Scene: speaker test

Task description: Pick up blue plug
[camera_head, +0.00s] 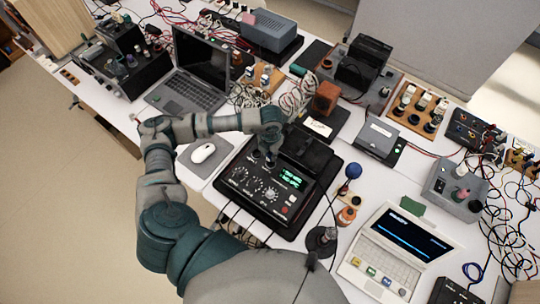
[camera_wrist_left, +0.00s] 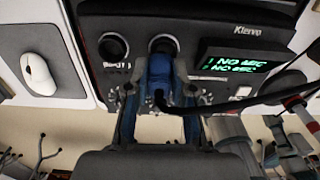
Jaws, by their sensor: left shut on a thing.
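The blue plug (camera_wrist_left: 158,72) shows in the left wrist view, between the fingers of my left gripper (camera_wrist_left: 160,95), which is shut on it. The plug's top end lies at the round dark socket (camera_wrist_left: 163,45) of the black device (camera_wrist_left: 135,20); I cannot tell how deep it sits. A black cable (camera_wrist_left: 225,106) runs right from near the plug. In the head view my left gripper (camera_head: 269,155) reaches down over the upper left of the black device (camera_head: 268,190) with green displays; the plug is too small to make out there. My right gripper is not in view.
A white mouse (camera_head: 203,153) on a grey pad lies left of the device, with an open laptop (camera_head: 195,75) behind. Loose cables crowd the table.

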